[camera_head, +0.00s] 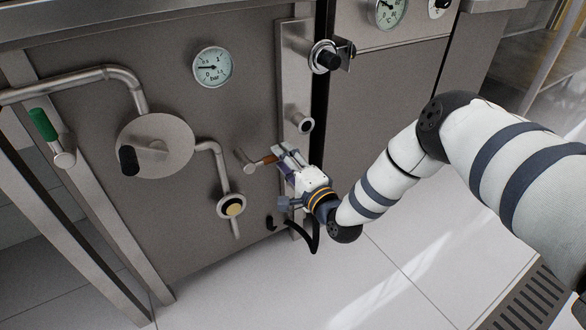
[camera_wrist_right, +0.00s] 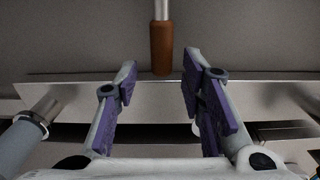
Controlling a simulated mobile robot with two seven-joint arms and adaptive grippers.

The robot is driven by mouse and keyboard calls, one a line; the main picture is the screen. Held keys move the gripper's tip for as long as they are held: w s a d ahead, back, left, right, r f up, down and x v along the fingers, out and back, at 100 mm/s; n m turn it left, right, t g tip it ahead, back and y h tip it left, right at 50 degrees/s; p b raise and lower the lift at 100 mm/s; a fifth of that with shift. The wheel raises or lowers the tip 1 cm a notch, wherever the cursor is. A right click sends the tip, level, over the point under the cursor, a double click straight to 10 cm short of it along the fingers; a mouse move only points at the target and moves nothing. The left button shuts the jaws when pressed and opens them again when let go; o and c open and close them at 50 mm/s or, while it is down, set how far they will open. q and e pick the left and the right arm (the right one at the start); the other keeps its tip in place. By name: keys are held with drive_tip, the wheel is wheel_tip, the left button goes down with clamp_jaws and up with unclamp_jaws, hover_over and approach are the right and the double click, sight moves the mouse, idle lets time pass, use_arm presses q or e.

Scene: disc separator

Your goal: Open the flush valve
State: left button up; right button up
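A small valve on the machine's front has a metal body (camera_head: 245,161) and a lever with a brown grip (camera_head: 268,159). No label shows which valve is the flush valve. My right gripper (camera_head: 284,158) is at the free end of this lever. In the right wrist view the brown grip (camera_wrist_right: 162,48) points toward the gap between my two purple-padded fingers (camera_wrist_right: 158,85). The fingers stand apart with space on both sides of the grip, and its end is near the fingertips. My left gripper is not in view.
A green-handled valve (camera_head: 42,124) is at the left. A round disc (camera_head: 172,146) with a black-ended handle and a pipe outlet (camera_head: 231,206) sit left of the lever. A metal pipe stub (camera_head: 303,124) is just above my right gripper. The floor (camera_head: 390,290) below is clear.

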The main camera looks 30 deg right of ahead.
drive_tip(key=s, duration=1)
drive_tip(key=shift+d, duration=0.2)
